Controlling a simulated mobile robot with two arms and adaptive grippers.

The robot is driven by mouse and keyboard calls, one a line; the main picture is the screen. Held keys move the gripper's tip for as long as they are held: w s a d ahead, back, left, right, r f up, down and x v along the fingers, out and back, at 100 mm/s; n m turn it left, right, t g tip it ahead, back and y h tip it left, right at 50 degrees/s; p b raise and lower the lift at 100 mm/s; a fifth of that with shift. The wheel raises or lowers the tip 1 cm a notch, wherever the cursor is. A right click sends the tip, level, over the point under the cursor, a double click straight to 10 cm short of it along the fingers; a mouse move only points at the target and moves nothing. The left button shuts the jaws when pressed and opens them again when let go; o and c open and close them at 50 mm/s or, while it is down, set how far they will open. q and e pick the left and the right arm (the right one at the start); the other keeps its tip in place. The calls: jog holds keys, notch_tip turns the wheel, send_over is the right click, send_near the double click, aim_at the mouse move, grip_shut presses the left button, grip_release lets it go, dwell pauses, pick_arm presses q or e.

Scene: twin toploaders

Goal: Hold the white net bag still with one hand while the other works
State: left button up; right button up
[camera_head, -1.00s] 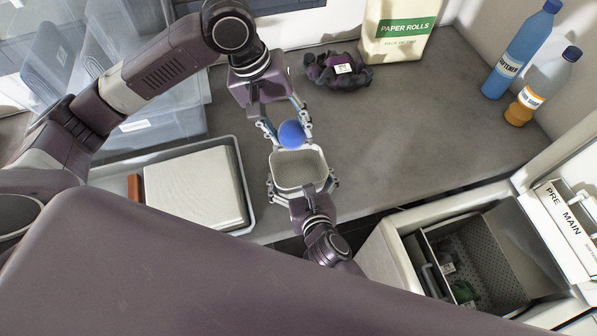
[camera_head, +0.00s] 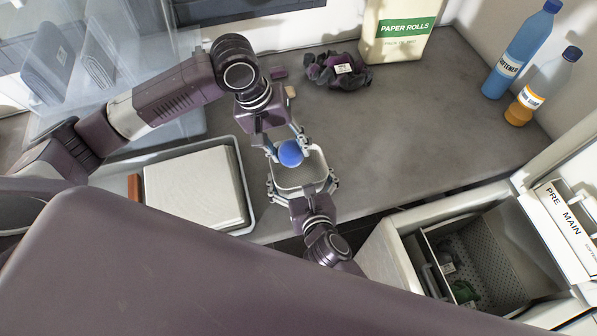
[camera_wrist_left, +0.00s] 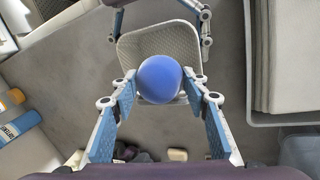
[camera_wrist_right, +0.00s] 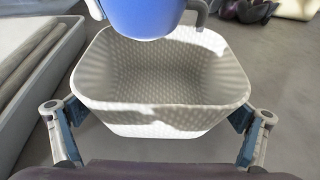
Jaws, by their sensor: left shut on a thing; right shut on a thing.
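The white net bag (camera_head: 300,183) is an open, box-like mesh container with an empty-looking inside. My right gripper (camera_head: 303,188) is shut on it, with one finger on each side of the bag in the right wrist view (camera_wrist_right: 160,122). My left gripper (camera_head: 288,148) is shut on a blue ball (camera_head: 290,154). The ball is over the far part of the bag's opening, and it also shows between the fingers in the left wrist view (camera_wrist_left: 160,78). In the right wrist view the ball covers part of the bag's far rim; I cannot tell whether they touch.
A grey tray (camera_head: 246,190) with a folded pale cloth (camera_head: 195,187) lies to the left. A dark bundle (camera_head: 335,72), a paper rolls bag (camera_head: 398,28), and blue (camera_head: 520,50) and orange (camera_head: 545,88) bottles stand behind. Mid-counter right is clear.

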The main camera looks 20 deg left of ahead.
pick_arm(q)
jog(key=o, duration=1.2)
jog(key=shift+c, duration=0.2)
jog(key=v, duration=1.2)
